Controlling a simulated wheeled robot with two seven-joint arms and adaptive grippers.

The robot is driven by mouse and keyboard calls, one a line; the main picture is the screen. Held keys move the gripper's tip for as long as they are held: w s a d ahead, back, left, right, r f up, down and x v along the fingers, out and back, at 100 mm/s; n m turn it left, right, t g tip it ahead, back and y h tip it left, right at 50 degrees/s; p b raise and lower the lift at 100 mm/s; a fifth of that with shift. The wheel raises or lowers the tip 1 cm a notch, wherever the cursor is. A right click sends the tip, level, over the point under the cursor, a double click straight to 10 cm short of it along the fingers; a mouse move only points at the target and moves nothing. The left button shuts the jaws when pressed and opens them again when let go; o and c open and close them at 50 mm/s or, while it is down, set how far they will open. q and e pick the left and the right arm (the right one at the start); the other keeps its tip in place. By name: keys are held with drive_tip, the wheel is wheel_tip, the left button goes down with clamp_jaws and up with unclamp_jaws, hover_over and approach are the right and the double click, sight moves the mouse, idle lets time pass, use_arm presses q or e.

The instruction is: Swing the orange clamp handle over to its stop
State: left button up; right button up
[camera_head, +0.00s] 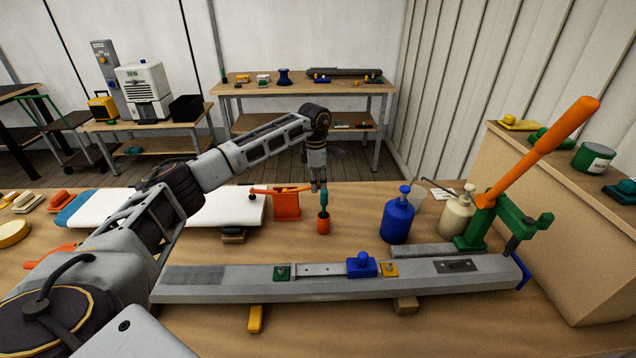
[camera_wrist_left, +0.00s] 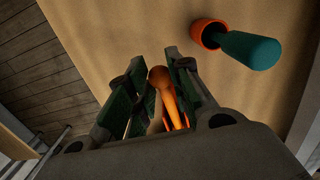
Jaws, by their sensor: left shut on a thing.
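A slim orange clamp handle (camera_head: 280,190) lies roughly level over an orange clamp block (camera_head: 287,207) at the right end of a white board (camera_head: 228,207). My left gripper (camera_head: 316,186) reaches down at the handle's right end. In the left wrist view the handle (camera_wrist_left: 168,100) stands between the dark green fingers, its rounded tip showing, and the gripper (camera_wrist_left: 160,88) is shut on it. The fingers hide part of the handle. Its stop cannot be made out. My right gripper is not in view.
An orange cup (camera_head: 323,226) with a teal-handled tool (camera_head: 324,198) stands close beside the gripper. A blue bottle (camera_head: 397,220) and cream bottle (camera_head: 456,215) stand farther right. A grey spar (camera_head: 330,285) lies in front. A green clamp (camera_head: 478,222) has a long raised orange lever (camera_head: 545,148).

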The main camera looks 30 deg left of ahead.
use_arm(q)
drive_tip(key=shift+d+f, duration=0.2)
drive_tip(key=shift+f, duration=0.45)
drive_tip(key=shift+f+b, duration=0.3)
drive_tip(key=shift+b, duration=0.05)
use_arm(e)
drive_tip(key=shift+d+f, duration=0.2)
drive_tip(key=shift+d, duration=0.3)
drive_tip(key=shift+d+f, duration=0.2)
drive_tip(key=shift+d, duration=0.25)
use_arm(q)
drive_tip(key=o, duration=0.8)
drive_tip(key=shift+w, duration=0.15)
drive_tip(key=shift+o, duration=0.3)
wheel_tip(320, 180, up, 12)
drive_tip(key=shift+s+a, duration=0.2)
drive_tip(key=shift+a, duration=0.05)
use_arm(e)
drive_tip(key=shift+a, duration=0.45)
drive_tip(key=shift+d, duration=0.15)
